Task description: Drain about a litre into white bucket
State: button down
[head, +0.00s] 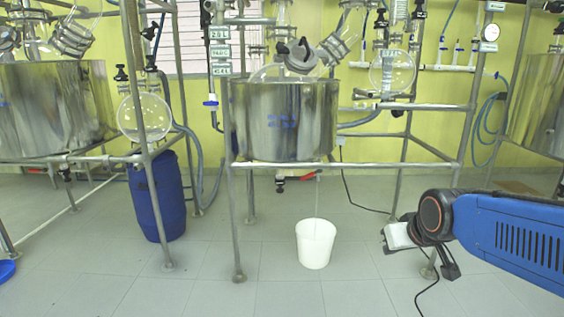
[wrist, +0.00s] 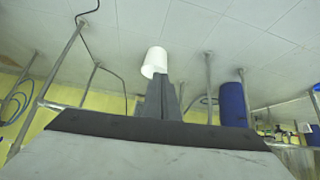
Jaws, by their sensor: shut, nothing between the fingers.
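The white bucket (head: 316,246) stands upright on the floor below the front right of the middle reactor's steel vessel (head: 284,125). A red valve handle (head: 301,178) shows under that vessel. A thin pale vertical line, seemingly a stream, runs from beside the handle down to the bucket's mouth. The liquid level inside is hidden. My gripper (head: 451,270) is to the right of the bucket, apart from it, shut and empty. In the wrist view, my gripper's fingers (wrist: 163,100) are together, and the bucket (wrist: 154,62) lies beyond their tips; the valve does not show clearly.
A metal frame (head: 240,230) surrounds the middle reactor, with a leg close to my gripper. A blue drum (head: 160,200) stands at left; it also shows in the wrist view (wrist: 233,105). A black cable (head: 362,200) lies right of the bucket.

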jog(key=s+d+f+g, duration=0.1)
jog(key=s+f, duration=0.1)
jog(key=s, duration=0.7)
jog(key=s+f+m+g, duration=0.1)
jog(key=s+f+g, duration=0.1)
jog(key=s, duration=0.7)
jog(key=shift+s+d+f, duration=0.2)
jog(key=shift+s+d, duration=0.1)
jog(key=shift+d, duration=0.1)
